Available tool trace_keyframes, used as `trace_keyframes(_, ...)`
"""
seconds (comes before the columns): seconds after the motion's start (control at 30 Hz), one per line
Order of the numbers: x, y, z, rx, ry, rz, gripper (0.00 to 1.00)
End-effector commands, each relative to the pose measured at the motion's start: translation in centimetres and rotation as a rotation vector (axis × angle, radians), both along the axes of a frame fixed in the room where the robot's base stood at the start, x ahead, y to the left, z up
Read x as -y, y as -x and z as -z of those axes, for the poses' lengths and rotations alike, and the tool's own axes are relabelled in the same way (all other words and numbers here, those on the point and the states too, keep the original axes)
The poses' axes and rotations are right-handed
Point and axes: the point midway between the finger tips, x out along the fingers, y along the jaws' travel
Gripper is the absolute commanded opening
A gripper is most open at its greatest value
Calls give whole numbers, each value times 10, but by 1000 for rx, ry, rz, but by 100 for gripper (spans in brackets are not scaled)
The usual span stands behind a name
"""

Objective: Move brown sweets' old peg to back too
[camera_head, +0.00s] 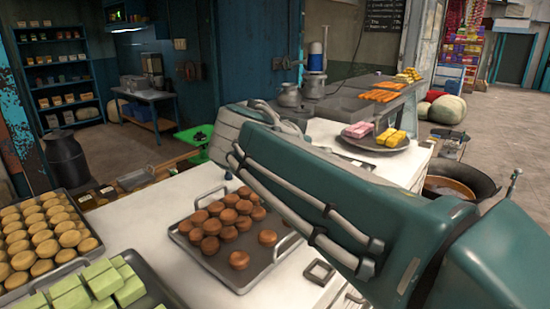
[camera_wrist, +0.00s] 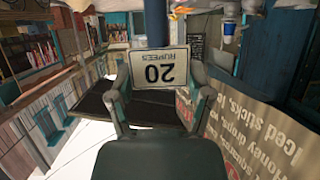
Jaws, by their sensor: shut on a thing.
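The brown sweets (camera_head: 228,226) are round and lie on a grey metal tray (camera_head: 262,284) with handles, on the white counter. In the wrist view a white sign reading "20 RUPEES" (camera_wrist: 158,70) appears upside down between the fingers of my gripper (camera_wrist: 158,88). My gripper is shut on this price peg. In the head view my green arm crosses the right half and hides the gripper's fingers and the peg. I cannot tell the peg's height above the counter.
Trays of golden sweets (camera_head: 40,240) and green blocks (camera_head: 98,284) stand at the left. A plate of pink and yellow sweets (camera_head: 376,138) stands behind my arm. Square metal pieces (camera_head: 319,272) lie on the counter's near right. Bare counter shows behind the brown sweets' tray.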

Motion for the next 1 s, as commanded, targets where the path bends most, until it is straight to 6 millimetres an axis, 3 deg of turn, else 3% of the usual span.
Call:
trace_keyframes(0.03,-18,-12,0,-1,0,-32,9)
trace_keyframes(0.2,-73,-42,-1,0,-3,-127,9)
trace_keyframes(0.5,-163,-77,3,6,-5,-270,9)
trace_keyframes(0.6,-179,-81,4,8,-5,-295,9)
trace_keyframes(0.77,-190,-90,9,7,-6,-309,9)
trace_keyframes(1.0,-207,-131,29,7,-6,-307,9)
